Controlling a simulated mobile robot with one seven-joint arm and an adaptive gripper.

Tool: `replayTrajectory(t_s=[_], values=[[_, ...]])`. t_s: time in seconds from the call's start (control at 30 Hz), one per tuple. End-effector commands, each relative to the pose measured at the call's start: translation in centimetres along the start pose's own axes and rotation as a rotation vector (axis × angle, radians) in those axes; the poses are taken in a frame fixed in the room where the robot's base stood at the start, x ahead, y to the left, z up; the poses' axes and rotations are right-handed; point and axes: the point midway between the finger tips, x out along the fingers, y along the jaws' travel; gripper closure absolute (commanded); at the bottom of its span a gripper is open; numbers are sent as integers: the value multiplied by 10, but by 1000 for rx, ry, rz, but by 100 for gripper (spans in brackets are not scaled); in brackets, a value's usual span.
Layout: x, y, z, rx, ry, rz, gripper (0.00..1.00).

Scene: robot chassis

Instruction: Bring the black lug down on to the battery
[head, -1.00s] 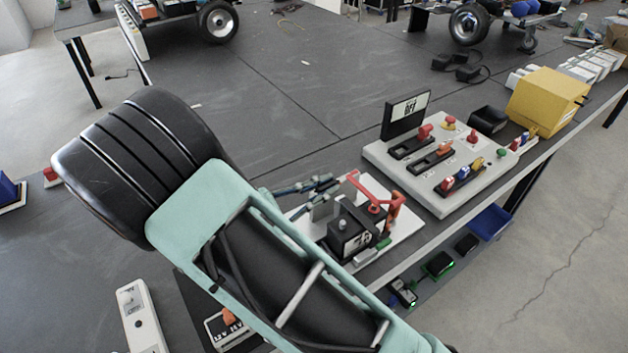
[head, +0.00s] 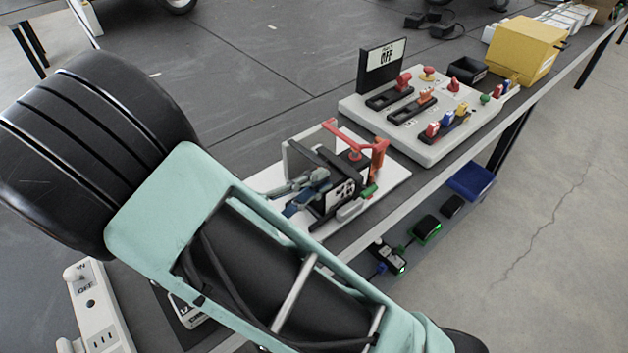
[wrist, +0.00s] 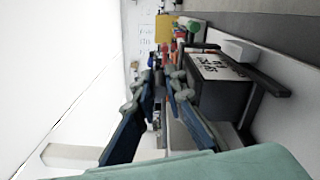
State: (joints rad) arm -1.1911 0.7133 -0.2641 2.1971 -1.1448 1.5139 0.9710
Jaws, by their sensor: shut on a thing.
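The black battery (head: 341,197) with a white label sits on a white board (head: 392,178). A red lug and link (head: 357,143) stand at its far side. My gripper (head: 318,178) is at the battery's near left end, its fingers close together over the near terminal area. In the wrist view my blue, grey-tipped fingers (wrist: 163,88) lie beside the battery (wrist: 215,95), which shows sideways. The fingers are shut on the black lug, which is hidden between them. Whether it touches the battery post cannot be told.
A grey upright plate (head: 297,160) and a black bar stand close by the gripper. A yellow box (head: 522,48) is beyond. The bench edge runs close in front.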

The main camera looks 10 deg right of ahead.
Motion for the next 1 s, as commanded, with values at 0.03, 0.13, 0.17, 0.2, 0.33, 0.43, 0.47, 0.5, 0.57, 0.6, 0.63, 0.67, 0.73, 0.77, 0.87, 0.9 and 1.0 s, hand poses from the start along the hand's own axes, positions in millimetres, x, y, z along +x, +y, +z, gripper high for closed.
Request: replayTrajectory(t_s=[0.03,0.13,0.17,0.2,0.33,0.43,0.47,0.5,0.57,0.6,0.63,0.67,0.73,0.77,0.87,0.9,1.0], values=[[0,-6,-2,-3,1,-1,100],[-1,-9,-3,-4,2,-1,100],[-1,-10,-3,-4,2,-1,100],[-1,-11,-3,-4,2,-1,100],[-1,-12,-4,-5,3,-1,100],[-1,-13,-4,-6,3,-2,100],[-1,-13,-4,-6,3,-3,100],[-1,-13,-4,-6,3,-3,100],[-1,-13,-4,-7,4,-3,100],[-1,-13,-4,-7,4,-4,100],[-1,-13,-4,-7,4,-4,100],[-1,-13,-4,-7,4,-4,100],[-1,-14,-4,-7,4,-5,88],[-1,-14,-4,-7,4,-5,85],[-1,-14,-4,-7,4,-4,74],[-1,-13,-4,-7,4,-4,71],[-1,-13,-4,-6,3,-3,71]])
